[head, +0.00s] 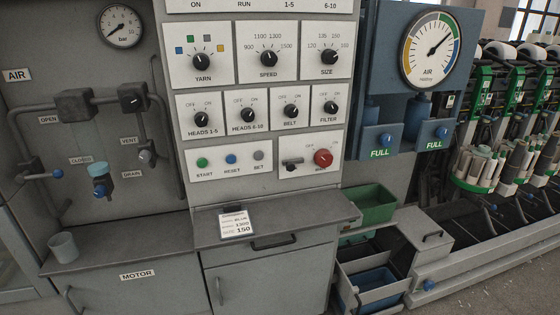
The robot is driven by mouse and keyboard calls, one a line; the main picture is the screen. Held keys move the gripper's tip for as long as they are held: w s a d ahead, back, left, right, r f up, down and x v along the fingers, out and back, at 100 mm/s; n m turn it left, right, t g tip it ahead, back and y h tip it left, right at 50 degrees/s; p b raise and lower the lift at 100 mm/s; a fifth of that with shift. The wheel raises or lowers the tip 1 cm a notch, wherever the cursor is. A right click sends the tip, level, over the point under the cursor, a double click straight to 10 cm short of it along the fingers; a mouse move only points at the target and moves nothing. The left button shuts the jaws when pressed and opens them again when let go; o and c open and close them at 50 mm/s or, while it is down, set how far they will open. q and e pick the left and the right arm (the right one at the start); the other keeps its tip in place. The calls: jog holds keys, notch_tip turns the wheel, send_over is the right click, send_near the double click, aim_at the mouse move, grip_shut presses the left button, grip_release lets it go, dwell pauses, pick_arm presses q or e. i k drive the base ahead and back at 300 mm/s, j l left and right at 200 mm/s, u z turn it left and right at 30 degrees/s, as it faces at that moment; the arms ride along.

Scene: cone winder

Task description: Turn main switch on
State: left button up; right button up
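The main switch is a red round knob (323,158) on a white plate at the lower right of the control panel. Small OFF and ON marks stand above it, and a partly hidden label is below it. The picture is too small to tell which mark the knob points to. Neither of my grippers is in view.
Start, reset and set buttons (231,159) are left of the switch plate. Rows of black knobs (268,59) sit above. A grey ledge (310,209) with a card (236,224) juts out below. A green bin (372,206) stands right of it.

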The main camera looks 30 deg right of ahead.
aim_at(323, 158)
jog(key=z, duration=1.25)
